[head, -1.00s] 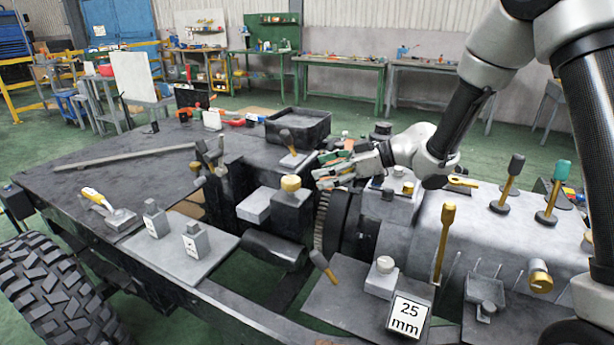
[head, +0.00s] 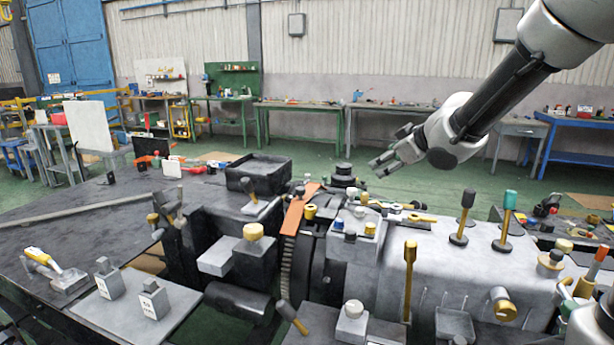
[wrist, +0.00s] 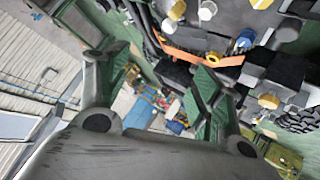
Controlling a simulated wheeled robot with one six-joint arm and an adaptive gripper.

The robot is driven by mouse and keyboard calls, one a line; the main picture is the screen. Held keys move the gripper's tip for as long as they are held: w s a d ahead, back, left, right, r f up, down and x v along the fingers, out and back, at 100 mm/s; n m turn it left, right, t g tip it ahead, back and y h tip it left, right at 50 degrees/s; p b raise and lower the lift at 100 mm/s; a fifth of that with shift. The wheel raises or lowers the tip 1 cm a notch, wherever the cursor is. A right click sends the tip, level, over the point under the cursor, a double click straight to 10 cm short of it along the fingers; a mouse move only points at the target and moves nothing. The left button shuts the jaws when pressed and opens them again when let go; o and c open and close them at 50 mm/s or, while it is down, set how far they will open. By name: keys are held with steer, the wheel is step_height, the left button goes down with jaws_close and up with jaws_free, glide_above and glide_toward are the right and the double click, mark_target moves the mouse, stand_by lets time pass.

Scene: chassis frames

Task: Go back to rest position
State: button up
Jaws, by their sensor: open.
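My gripper (head: 388,160) is open and empty in the head view. It hangs in the air above and behind the grey machine housing (head: 440,247), apart from everything on it. In the wrist view its two green-padded fingers (wrist: 163,72) are spread wide, with nothing between them but background. My arm reaches in from the top right.
Below are an orange strip (head: 298,212), a black tray (head: 258,172), upright levers with green (head: 510,200) and dark knobs, and several small blocks. A grey plate (head: 150,300) holds two small weights. Workbenches line the back wall. The air around my gripper is clear.

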steer(key=s+d+r+m+g+h, duration=0.25)
steer(key=s+d+m+h, duration=0.3)
steer(key=s+d, duration=1)
steer(key=s+f+m+g+y, duration=0.1)
steer(key=s+f+m+g, duration=0.2)
steer(key=s, duration=1.5)
steer(key=shift+s+f+m, duration=0.15)
steer(key=shift+s+m, duration=0.15)
steer(key=shift+m, duration=0.25)
steer(key=shift+g, duration=0.25)
